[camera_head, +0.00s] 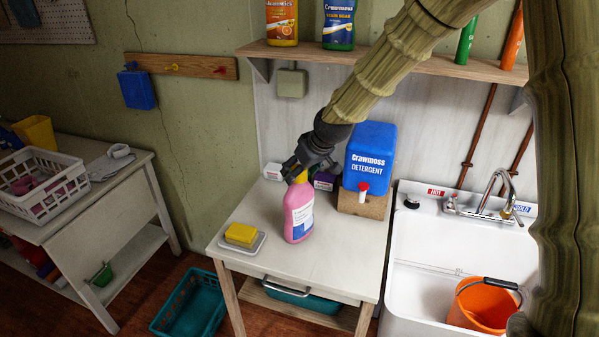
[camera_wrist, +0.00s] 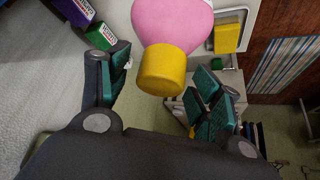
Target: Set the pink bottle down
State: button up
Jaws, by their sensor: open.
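The pink bottle (camera_head: 298,211) has a yellow cap and a white-and-blue label. It stands upright on the white table (camera_head: 335,262), near its middle. In the wrist view its yellow cap (camera_wrist: 161,70) and pink shoulder (camera_wrist: 172,22) show between the finger pads. My gripper (camera_head: 296,172) is at the top of the bottle, around the cap. Its fingers (camera_wrist: 160,88) are spread, with gaps visible on both sides of the cap. The side of the bottle facing away from the head camera is hidden.
A yellow sponge on a dish (camera_head: 242,236) lies left of the bottle. A blue detergent container (camera_head: 369,157) stands on a wooden block to the right, with small boxes (camera_head: 323,181) behind. A sink with an orange bucket (camera_head: 483,305) is at right. The table front is clear.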

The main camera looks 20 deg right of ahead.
jog(key=b+v, duration=0.2)
jog(key=v, duration=0.9)
jog(key=shift+b, duration=0.4)
jog(key=shift+r, duration=0.15)
